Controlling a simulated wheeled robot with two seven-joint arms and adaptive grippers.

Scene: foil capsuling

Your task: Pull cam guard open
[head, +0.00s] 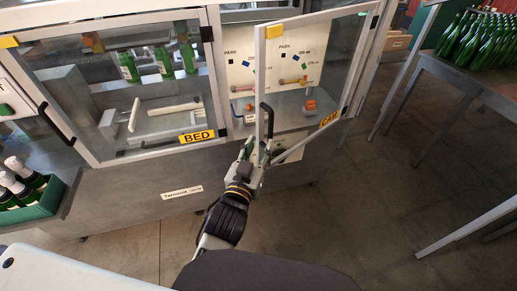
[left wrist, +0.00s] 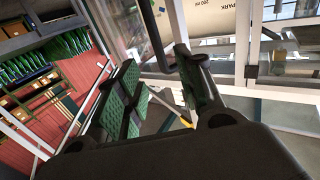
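The cam guard (head: 260,75) is a clear panel in a pale frame with a yellow CAM label (head: 328,119). It stands partly open, its left edge swung out toward me from the machine. Its black bar handle (head: 267,117) is on the left edge, and shows in the left wrist view (left wrist: 155,35). My left gripper (head: 253,158) is at the handle's lower end. In the left wrist view its padded fingers (left wrist: 160,90) are spread apart, with the handle's lower end between or just beyond their tips; contact is unclear. My right gripper is out of view.
The bed guard (head: 100,90), labelled BED (head: 197,136), is shut on the left. A green crate of bottles (head: 30,195) stands at lower left. A table (head: 470,75) with many green bottles (head: 475,38) is at right. The floor (head: 380,200) between is clear.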

